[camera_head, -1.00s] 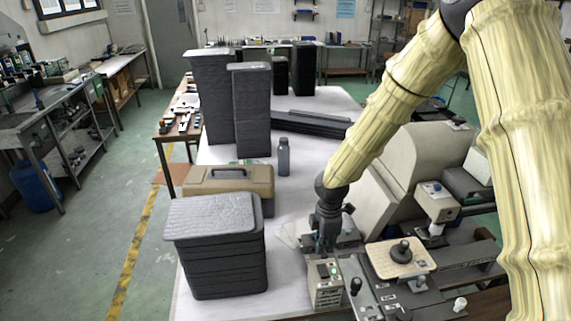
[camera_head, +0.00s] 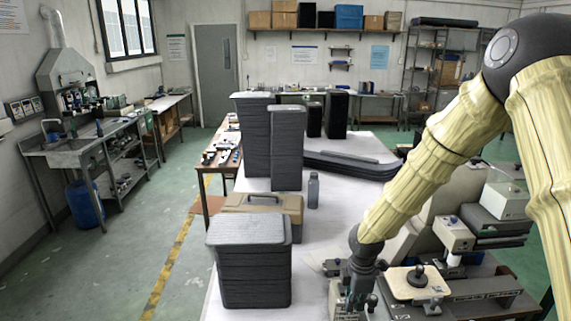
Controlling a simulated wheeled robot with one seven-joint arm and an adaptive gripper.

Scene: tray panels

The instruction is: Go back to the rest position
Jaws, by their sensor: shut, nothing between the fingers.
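My gripper (camera_head: 357,292) hangs at the end of my yellow-sleeved arm in the lower middle of the head view. It points down over the grey machine parts at the right of the white table (camera_head: 318,263). It is small and dark against dark parts; the fingers look close together and I see nothing held. A short stack of dark tray panels (camera_head: 250,275) stands at the table's front left, left of my gripper and apart from it. Two tall stacks of panels (camera_head: 258,145) (camera_head: 287,150) stand farther back.
A tan toolbox (camera_head: 295,205) and a grey bottle (camera_head: 313,190) stand behind the short stack. Flat dark panels (camera_head: 350,165) lie farther back. A beige machine with a knobbed plate (camera_head: 414,283) crowds the right. The green floor at left is open.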

